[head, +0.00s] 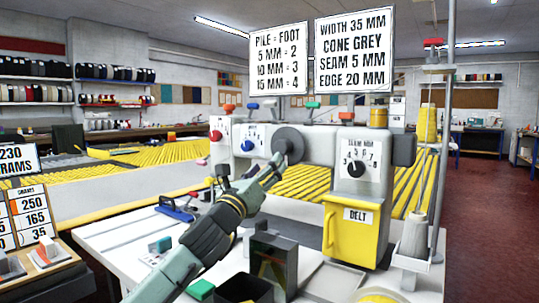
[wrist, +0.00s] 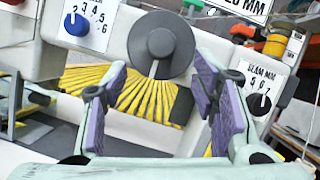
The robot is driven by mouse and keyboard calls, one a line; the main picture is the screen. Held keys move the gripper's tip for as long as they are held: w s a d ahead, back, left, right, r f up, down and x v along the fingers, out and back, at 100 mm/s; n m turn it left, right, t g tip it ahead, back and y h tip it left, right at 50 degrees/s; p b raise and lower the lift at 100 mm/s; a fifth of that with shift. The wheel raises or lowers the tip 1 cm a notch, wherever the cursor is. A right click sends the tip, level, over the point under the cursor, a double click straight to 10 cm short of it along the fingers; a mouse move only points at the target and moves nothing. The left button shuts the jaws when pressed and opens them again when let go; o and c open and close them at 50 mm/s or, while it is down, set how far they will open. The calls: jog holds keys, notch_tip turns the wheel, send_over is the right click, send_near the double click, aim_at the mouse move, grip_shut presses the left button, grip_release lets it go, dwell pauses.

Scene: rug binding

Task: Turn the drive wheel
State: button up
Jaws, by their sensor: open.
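The drive wheel is a dark grey disc (head: 289,139) with a lighter hub, on the front of the white machine (head: 321,150). In the wrist view the drive wheel (wrist: 161,42) is at top centre, beyond my fingertips, with a thin pale pointer below its hub. My gripper (head: 274,168) is just below and left of the wheel in the head view and partly overlaps its lower edge. In the wrist view my gripper (wrist: 161,80) is open and empty, its purple pads on either side below the wheel. I see no contact with the wheel.
A blue dial (head: 249,141) is left of the wheel, and a black seam dial (head: 356,168) is right. A yellow belt cover (head: 352,238) is below right. A dark box (head: 273,258) stands in front of the machine. A yarn cone (head: 413,238) is at right.

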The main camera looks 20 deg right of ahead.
aim_at(281, 150)
jog(key=p+x, duration=0.1)
jog(key=x, duration=0.8)
jog(key=shift+s+r, duration=0.1)
jog(key=shift+r, duration=0.05)
jog(key=shift+c, duration=0.3)
jog(key=c, duration=1.1)
